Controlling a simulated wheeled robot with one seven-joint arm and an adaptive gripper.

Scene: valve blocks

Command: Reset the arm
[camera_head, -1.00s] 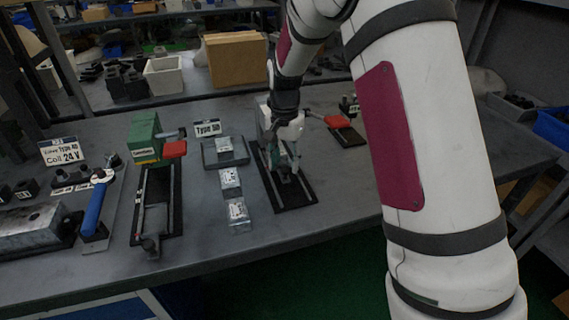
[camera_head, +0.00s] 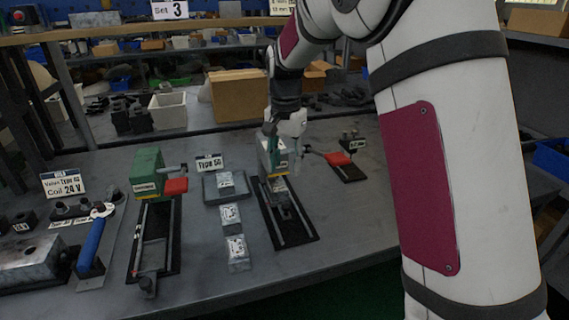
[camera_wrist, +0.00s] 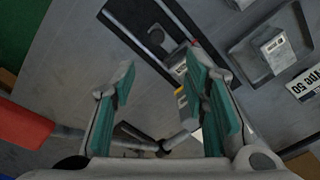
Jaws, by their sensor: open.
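My gripper (camera_head: 283,152) is above the back part of the middle fixture on the bench. Its two teal-padded fingers show apart and empty in the wrist view (camera_wrist: 160,98). Below it is a black fixture base with rails (camera_head: 297,235), bare at its front. In the wrist view a metal rod (camera_wrist: 165,142) crosses between the fingers.
A second fixture (camera_head: 172,237) with a green block (camera_head: 146,175) and red handle stands to the left. Bagged parts (camera_head: 231,216) lie between the fixtures. A cardboard box (camera_head: 238,95) and white bin (camera_head: 168,110) are behind.

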